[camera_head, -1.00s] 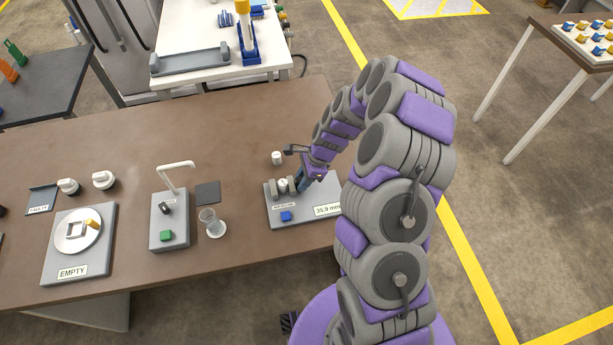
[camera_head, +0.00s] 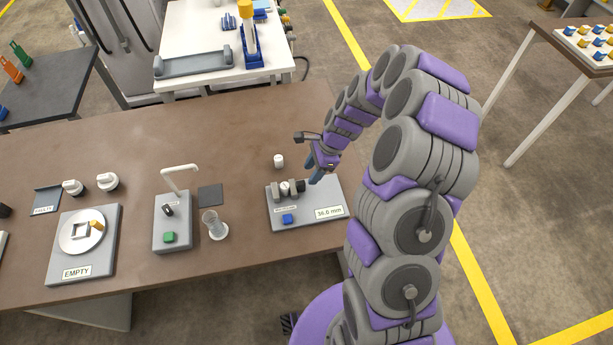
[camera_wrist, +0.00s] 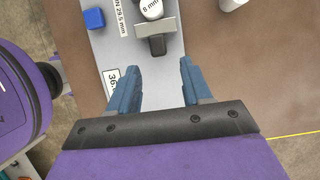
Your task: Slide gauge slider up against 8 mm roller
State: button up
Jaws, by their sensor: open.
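The gauge slider (camera_wrist: 156,44), a grey block with a dark front part, is beside the roller on the side nearer my gripper. I cannot tell whether they touch. My gripper (camera_wrist: 160,76) is open and empty, its blue fingers set back from the slider, one to either side of its line. In the head view my gripper (camera_head: 315,168) is above the gauge's right part.
A blue button (camera_head: 287,218) is on the gauge's front. A loose white cylinder (camera_head: 278,160) stands behind the gauge. The bench behind the gauge is mostly clear.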

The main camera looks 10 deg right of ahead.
jog(key=p+v, duration=0.1)
jog(key=v, duration=0.9)
jog(key=shift+d+r+p, duration=0.2)
jog(key=shift+r+p, duration=0.1)
jog(key=s+a+r+n+g+h, duration=0.1)
jog(key=s+a+r+n, duration=0.5)
jog(key=s+r+n, duration=0.45)
jog(key=s+d+r+n+h, duration=0.1)
jog(key=s+r+n, duration=0.1)
jog(key=s, duration=1)
jog(key=s+r+n+h, duration=0.2)
jog(key=s+n, duration=0.3)
jog(key=s, duration=0.6)
jog(key=shift+s+d+r+g, duration=0.4)
jog(key=shift+r, duration=0.15)
jog(key=shift+n, duration=0.25)
